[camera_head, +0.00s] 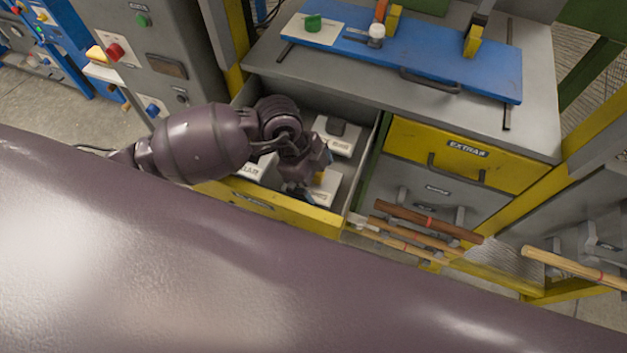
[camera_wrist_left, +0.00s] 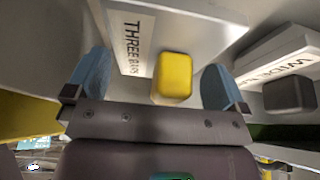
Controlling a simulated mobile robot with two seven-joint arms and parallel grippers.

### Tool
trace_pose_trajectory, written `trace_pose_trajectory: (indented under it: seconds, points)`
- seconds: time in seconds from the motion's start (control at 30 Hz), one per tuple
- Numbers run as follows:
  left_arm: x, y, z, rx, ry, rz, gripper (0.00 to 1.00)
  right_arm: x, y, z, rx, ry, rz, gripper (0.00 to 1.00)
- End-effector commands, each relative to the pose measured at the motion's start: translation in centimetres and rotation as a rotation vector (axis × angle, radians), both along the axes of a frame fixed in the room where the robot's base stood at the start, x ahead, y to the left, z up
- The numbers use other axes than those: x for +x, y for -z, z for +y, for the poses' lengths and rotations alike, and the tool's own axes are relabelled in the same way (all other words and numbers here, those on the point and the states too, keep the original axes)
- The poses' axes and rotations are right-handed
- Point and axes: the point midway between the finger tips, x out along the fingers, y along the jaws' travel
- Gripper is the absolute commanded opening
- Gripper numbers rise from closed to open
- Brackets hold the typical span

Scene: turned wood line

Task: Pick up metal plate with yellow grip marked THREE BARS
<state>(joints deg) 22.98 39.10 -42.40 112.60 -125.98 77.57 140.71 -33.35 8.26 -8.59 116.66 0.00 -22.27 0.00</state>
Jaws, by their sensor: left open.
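The metal plate marked THREE BARS (camera_wrist_left: 200,25) fills the upper middle of the left wrist view, its yellow grip (camera_wrist_left: 172,78) facing my gripper. In the head view this plate (camera_head: 328,191) lies in the open drawer, partly hidden by my left gripper (camera_head: 308,180). In the wrist view my left gripper (camera_wrist_left: 157,88) is open, with one blue finger on each side of the yellow grip. Gaps show between both fingers and the grip. I cannot tell how deep the fingers reach. My right gripper is not in view.
The yellow-fronted open drawer (camera_head: 282,209) also holds a plate with a dark grip (camera_head: 338,143), marked WIDE in the wrist view (camera_wrist_left: 285,55), and another labelled plate (camera_head: 257,167). A closed EXTRAS drawer (camera_head: 455,150) is to the right. A blue board (camera_head: 430,62) lies on the bench above.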

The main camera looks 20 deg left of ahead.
Motion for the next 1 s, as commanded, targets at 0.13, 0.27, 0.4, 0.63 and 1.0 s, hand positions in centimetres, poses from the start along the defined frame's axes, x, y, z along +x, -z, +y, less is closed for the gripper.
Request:
trace_pose_trajectory:
  seconds: [0.13,0.27,0.4,0.63,1.0]
  points:
    - [0.01,0.94,-0.38,-0.001,-0.001,0.000,1.00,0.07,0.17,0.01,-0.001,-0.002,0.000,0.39]
    - [0.03,0.82,-0.36,0.000,0.000,-0.001,1.00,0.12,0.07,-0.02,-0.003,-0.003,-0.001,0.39]
    - [0.03,0.81,-0.36,0.000,0.000,-0.001,0.85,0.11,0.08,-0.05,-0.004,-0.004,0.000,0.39]
    - [0.03,0.81,-0.35,0.000,0.000,-0.001,0.49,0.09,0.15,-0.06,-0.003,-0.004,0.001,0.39]
    - [0.12,0.19,-0.39,-0.002,0.000,-0.004,0.43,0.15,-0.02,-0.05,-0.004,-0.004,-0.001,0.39]
